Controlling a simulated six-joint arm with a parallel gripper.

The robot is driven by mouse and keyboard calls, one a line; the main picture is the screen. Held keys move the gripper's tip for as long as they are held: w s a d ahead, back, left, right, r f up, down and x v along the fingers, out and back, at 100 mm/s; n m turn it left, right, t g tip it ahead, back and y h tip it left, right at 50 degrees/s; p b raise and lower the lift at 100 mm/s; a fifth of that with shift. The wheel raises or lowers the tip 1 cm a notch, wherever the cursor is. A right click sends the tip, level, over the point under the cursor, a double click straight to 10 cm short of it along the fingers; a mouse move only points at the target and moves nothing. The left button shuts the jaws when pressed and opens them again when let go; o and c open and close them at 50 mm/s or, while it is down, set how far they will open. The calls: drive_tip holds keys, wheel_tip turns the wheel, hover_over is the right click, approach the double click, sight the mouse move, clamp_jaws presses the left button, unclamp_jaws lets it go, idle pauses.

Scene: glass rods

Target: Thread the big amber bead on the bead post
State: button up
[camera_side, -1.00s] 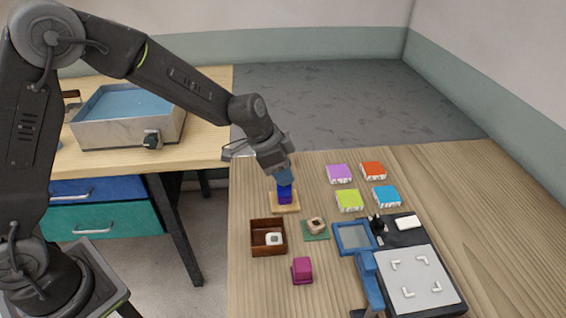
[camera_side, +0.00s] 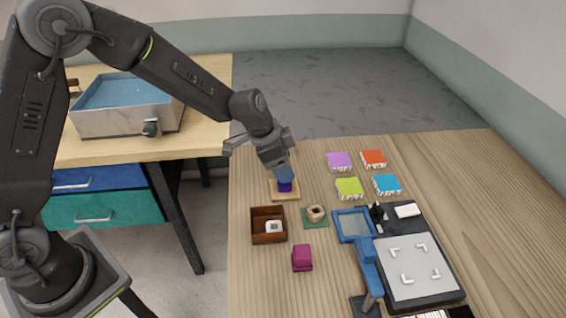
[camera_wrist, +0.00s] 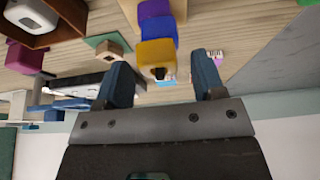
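The big amber bead (camera_wrist: 155,53) shows in the wrist view, above a blue bead (camera_wrist: 160,30) and a purple bead (camera_wrist: 153,8), in line with them. A dark tip in its hole looks like the bead post's end. My gripper (camera_wrist: 163,68) is open, with its blue fingers either side of the amber bead's near end and a gap on the right. In the side view my gripper (camera_side: 282,177) is over the stack on the wooden base (camera_side: 285,196). Only the purple bead (camera_side: 285,187) shows there; the fingers hide the amber one.
A brown box (camera_side: 268,239) with a white bead and a green mat (camera_side: 314,223) with a tan bead stand in front. A magenta block (camera_side: 302,258) is nearer. Coloured blocks (camera_side: 349,188) and a blue-framed stand (camera_side: 356,227) lie to the right.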

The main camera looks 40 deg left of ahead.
drive_tip(key=shift+o, duration=0.3)
drive_tip(key=v, duration=1.4)
drive_tip(key=s+a+r+n+y, duration=0.1)
drive_tip(key=s+a+n, duration=0.1)
drive_tip(key=s, duration=0.5)
drive_tip(key=s+a+r+n+t+y, duration=0.1)
drive_tip(key=s+n, duration=0.3)
drive_tip(key=s, duration=0.4)
drive_tip(key=s+a+r+n+t+y, duration=0.1)
drive_tip(key=s+a+r+n, duration=0.2)
drive_tip(key=s, duration=0.5)
